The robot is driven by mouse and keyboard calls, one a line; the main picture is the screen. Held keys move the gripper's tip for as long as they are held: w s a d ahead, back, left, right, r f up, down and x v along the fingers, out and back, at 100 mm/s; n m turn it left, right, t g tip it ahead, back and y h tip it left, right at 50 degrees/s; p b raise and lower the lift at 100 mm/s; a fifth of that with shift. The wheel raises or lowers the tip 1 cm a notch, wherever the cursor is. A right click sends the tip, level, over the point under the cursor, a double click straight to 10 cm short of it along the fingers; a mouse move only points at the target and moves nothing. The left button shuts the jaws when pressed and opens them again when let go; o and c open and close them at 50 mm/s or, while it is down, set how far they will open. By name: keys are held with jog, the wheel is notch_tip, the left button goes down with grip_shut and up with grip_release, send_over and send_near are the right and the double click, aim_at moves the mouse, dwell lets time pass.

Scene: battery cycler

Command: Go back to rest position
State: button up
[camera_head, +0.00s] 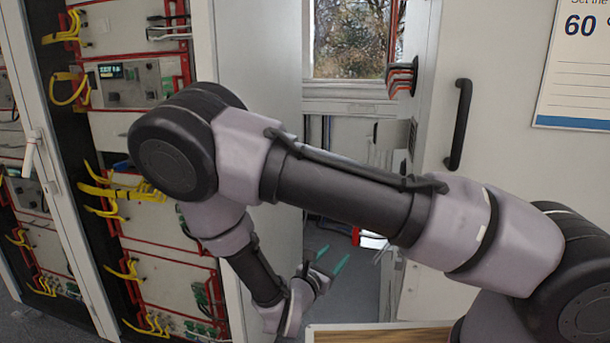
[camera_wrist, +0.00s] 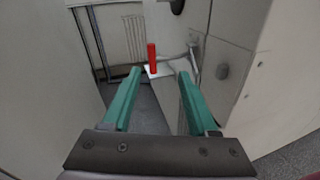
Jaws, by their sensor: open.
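My gripper (camera_head: 332,260) shows low in the middle of the head view, at the end of my bent arm, with green fingers. In the wrist view my gripper (camera_wrist: 160,82) is open, its two green fingers well apart with nothing between them. Beyond the fingertips a red upright piece (camera_wrist: 152,58) stands by a pale surface. I cannot tell what it is. The fingers appear clear of the surfaces around them.
A rack (camera_head: 135,85) with red-framed modules and yellow cables stands at the left. A white door (camera_head: 500,70) with a black handle (camera_head: 459,124) is at the right. A wooden tabletop edge (camera_head: 380,335) shows at the bottom. A window (camera_head: 350,40) is behind.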

jog(key=s+d+r+m+g+y, duration=0.1)
jog(key=s+d+r+m+g, duration=0.3)
jog(key=d+r+m+g, duration=1.2)
jog(key=s+r+m+t+y, duration=0.4)
jog(key=r+m, duration=0.4)
jog(key=r, duration=0.3)
jog(key=s+d+r+m+t+y, duration=0.1)
jog(key=s+r+m+t+y, duration=0.3)
jog(key=r+m, duration=0.4)
notch_tip(320, 180, up, 4)
jog(key=shift+s+d+f+y, duration=0.1)
jog(key=shift+s+d+y, duration=0.15)
jog(key=shift+y, duration=0.65)
jog(key=shift+a, duration=0.1)
